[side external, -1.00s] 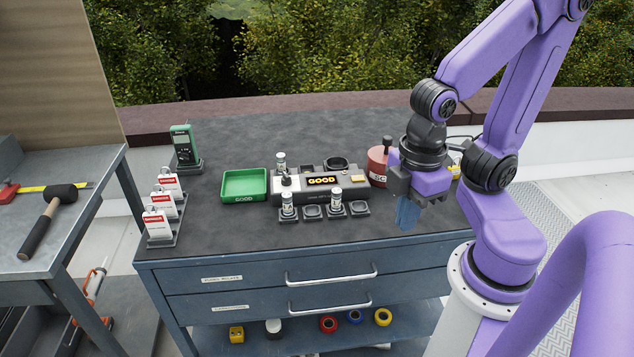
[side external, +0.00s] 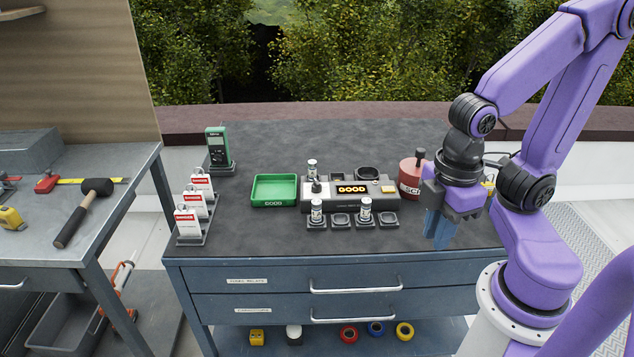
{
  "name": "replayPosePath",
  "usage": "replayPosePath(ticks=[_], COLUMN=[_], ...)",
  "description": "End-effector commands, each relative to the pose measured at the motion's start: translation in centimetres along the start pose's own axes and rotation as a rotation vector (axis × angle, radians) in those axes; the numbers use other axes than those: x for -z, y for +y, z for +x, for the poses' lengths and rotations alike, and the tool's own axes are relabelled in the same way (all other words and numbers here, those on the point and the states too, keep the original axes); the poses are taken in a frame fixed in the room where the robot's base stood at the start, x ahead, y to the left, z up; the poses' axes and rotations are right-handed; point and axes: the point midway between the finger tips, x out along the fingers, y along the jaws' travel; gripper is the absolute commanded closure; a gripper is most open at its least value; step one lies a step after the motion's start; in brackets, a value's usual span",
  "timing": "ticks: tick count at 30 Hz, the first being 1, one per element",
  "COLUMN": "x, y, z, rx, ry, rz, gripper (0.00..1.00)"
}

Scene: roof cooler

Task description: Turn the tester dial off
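The tester (side external: 345,205) is a grey box on the cabinet top, with a lit orange display (side external: 352,189) reading GOOD. A dark knob, which looks like the dial (side external: 316,187), stands at the left of its face; its setting is too small to read. A yellowish button (side external: 388,189) sits right of the display. My gripper (side external: 440,238) points down, with blue fingers, over the front right of the cabinet top. It is well right of the tester, apart from it, and nothing shows held. The fingers overlap from this side, so their gap is unclear.
Small cylinders (side external: 316,211) stand in front of and behind the tester. A green tray (side external: 274,203) is to its left, a red container (side external: 409,188) to its right, near my gripper. Red-labelled tags (side external: 195,205) and a green meter (side external: 218,150) stand further left. The front left top is clear.

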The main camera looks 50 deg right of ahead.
Motion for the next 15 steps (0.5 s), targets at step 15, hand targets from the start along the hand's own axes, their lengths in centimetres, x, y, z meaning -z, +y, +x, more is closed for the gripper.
replayPosePath(ticks=[15], x=[9.2], y=[10.7], z=[-2.8], rx=[-0.011], ry=[-0.01], rz=[0.532], gripper=[0.43])
